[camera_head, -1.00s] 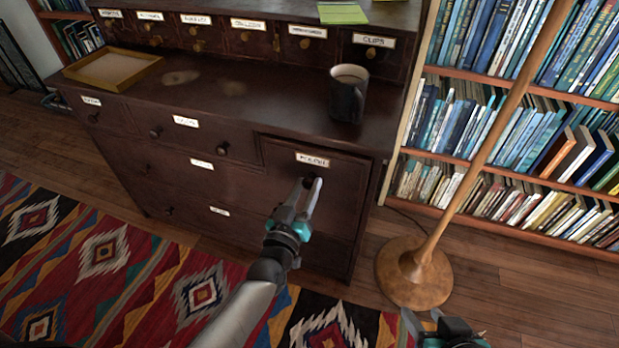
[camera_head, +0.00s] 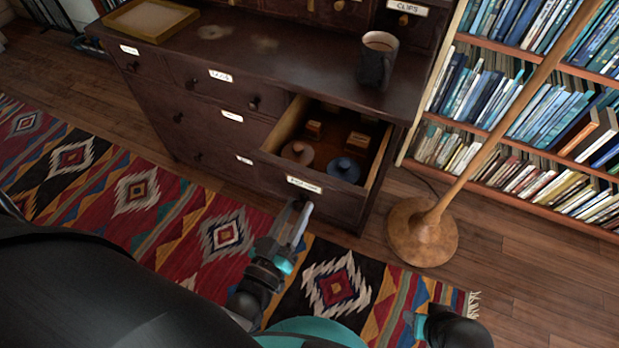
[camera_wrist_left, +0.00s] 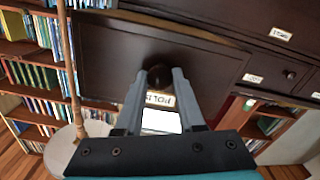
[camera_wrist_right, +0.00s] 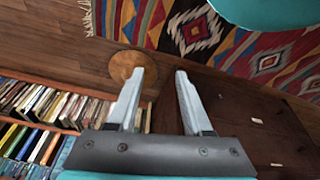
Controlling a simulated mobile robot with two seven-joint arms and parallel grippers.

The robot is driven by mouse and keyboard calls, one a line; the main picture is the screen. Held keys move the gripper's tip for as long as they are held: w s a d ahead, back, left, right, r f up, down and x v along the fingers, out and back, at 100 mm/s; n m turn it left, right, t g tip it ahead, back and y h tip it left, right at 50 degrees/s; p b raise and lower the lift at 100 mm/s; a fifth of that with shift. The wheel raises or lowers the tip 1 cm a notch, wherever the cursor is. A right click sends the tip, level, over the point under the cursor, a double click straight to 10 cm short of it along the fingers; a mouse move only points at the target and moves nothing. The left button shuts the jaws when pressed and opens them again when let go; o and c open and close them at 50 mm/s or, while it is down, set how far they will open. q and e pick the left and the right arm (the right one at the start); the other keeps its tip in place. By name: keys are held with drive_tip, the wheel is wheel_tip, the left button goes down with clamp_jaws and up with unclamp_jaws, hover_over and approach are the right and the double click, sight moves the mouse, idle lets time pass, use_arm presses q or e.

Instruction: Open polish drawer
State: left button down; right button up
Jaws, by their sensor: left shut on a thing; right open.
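The polish drawer (camera_head: 312,192) is pulled out of the dark wooden chest at its right side. Its inside shows round tins and small boxes. Its white label shows in the left wrist view (camera_wrist_left: 160,99) and reads upside down there. My left gripper (camera_head: 302,207) is shut on the dark round knob (camera_wrist_left: 159,77) of this drawer, with one finger on each side. My right gripper (camera_wrist_right: 160,76) is open and empty in the right wrist view, low and off the chest; in the head view only part of it (camera_head: 425,322) shows at the bottom.
A dark mug (camera_head: 377,62) and a shallow tray (camera_head: 150,20) stand on the chest top. A wooden floor lamp (camera_head: 423,230) stands right of the chest, before a full bookshelf (camera_head: 520,110). A patterned rug (camera_head: 135,195) covers the floor in front.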

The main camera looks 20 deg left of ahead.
use_arm(q)
drive_tip(key=s+p, duration=0.1)
drive_tip(key=s, duration=1)
drive_tip(key=shift+a+p, duration=0.15)
drive_tip(key=shift+p, duration=0.15)
use_arm(e)
drive_tip(key=shift+g, duration=0.3)
drive_tip(key=s+f, duration=0.1)
drive_tip(key=f, duration=0.1)
drive_tip(key=s+f, duration=0.1)
drive_tip(key=shift+s+d+f, duration=0.15)
drive_tip(key=shift+f, duration=0.25)
use_arm(q)
drive_tip(key=c, duration=0.5)
unclamp_jaws()
drive_tip(key=shift+s, duration=0.1)
drive_tip(key=s, duration=1.5)
drive_tip(key=shift+a+p, duration=0.25)
drive_tip(key=shift+p, duration=0.05)
use_arm(e)
drive_tip(key=shift+s+d+f, duration=0.15)
drive_tip(key=shift+f, duration=0.35)
